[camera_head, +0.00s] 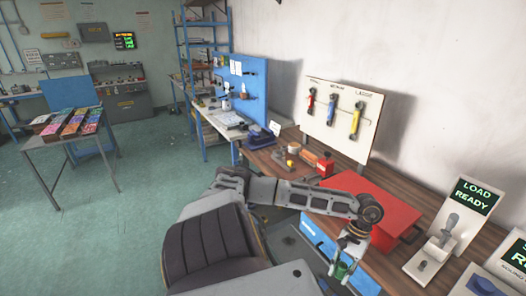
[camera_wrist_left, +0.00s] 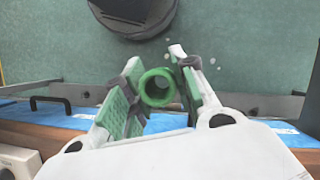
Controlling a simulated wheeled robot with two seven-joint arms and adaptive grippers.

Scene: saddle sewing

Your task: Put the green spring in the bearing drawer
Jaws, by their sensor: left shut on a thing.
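The green spring (camera_wrist_left: 158,88) is a round, hollow green piece between the fingers of my left gripper (camera_wrist_left: 155,92). It also shows small in the head view (camera_head: 341,271), just under the left gripper (camera_head: 347,254). The left gripper is shut on it, in front of the workbench. Blue drawer fronts (camera_head: 318,239) sit under the bench top, partly hidden by my arm. In the wrist view a blue front (camera_wrist_left: 60,114) has a black handle. I cannot read the labels, so I cannot tell which drawer is the bearing one. My right gripper is not in view.
A red case (camera_head: 372,205) lies on the wooden bench top. A stand with a lever and a "LOAD READY" sign (camera_head: 470,197) is at the right. A white board (camera_head: 341,116) holds coloured tools. Open green floor (camera_head: 140,220) lies to the left.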

